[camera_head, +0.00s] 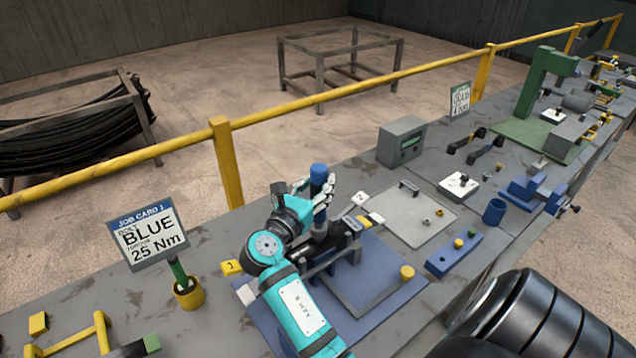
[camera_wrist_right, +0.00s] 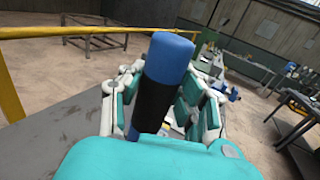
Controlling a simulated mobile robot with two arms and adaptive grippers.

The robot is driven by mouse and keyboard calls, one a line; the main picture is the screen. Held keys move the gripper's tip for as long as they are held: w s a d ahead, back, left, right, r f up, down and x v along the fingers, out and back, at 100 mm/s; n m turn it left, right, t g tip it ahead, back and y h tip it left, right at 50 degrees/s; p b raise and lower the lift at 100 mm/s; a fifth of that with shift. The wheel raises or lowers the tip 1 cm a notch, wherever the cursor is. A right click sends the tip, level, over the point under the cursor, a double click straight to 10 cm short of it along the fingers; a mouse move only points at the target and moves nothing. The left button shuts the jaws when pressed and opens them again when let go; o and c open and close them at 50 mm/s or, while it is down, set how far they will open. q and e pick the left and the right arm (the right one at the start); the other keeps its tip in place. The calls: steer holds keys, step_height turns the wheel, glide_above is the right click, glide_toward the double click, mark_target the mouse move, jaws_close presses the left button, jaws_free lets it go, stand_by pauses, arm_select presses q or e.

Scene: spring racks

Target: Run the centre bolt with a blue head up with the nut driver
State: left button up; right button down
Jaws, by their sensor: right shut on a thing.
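My right gripper (camera_head: 322,196) is shut on an upright tool with a blue top and a black body, which I take to be the nut driver (camera_head: 319,173). In the right wrist view the nut driver (camera_wrist_right: 160,85) stands between the fingers, slightly tilted. The gripper is over a dark spring pack (camera_head: 345,240) in a fixture on a blue plate (camera_head: 385,312). The driver's lower end and the blue-headed centre bolt are hidden behind the hand and arm. My left gripper is not in view.
A job card (camera_head: 148,238) reading BLUE, 25 Nm stands at the left. A grey plate (camera_head: 405,222) with small parts, a grey box with a display (camera_head: 401,142), a blue cup (camera_head: 494,211) and a blue block (camera_head: 455,254) are to the right. A yellow rail (camera_head: 350,85) runs behind the bench.

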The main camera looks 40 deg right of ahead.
steer(key=shift+r+p, duration=0.1)
steer(key=shift+p, duration=0.35)
stand_by(0.6)
steer(key=c, duration=1.6)
jaws_free()
jaws_close()
